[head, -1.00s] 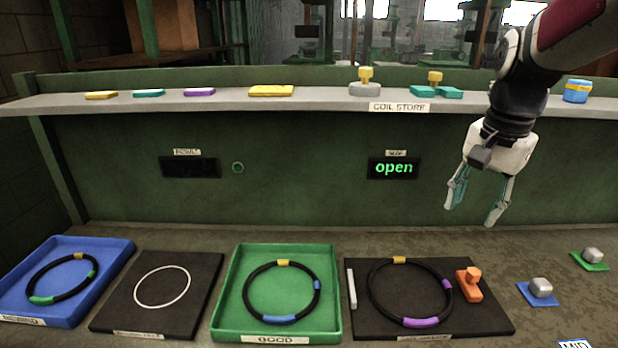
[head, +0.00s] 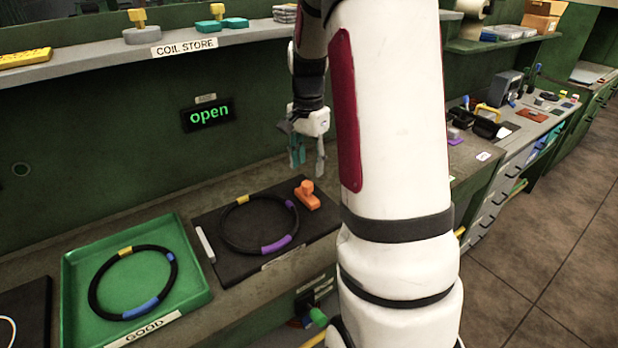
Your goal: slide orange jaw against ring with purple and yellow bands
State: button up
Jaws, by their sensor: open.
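The ring with purple and yellow bands (head: 230,237) is black. It lies on a dark mat (head: 219,268), with a yellow band at the back, a purple band at the front and a smaller purple band at the right. The orange jaw (head: 307,196) is a small block with a knob, at the mat's back right corner, beside the ring and apart from it. A pale bar (head: 205,245) lies along the mat's left side. My gripper (head: 308,168) is open and empty, pointing down above and behind the orange jaw.
A green tray (head: 72,290) marked GOOD, holding a ring with yellow and blue bands (head: 91,294), stands left of the mat. A shelf (head: 90,57) runs above. My arm hides the bench right of the mat.

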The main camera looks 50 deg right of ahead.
aim_at(308, 183)
jog(key=shift+f, duration=2.75)
jog(key=shift+c, duration=0.5)
grip_shut()
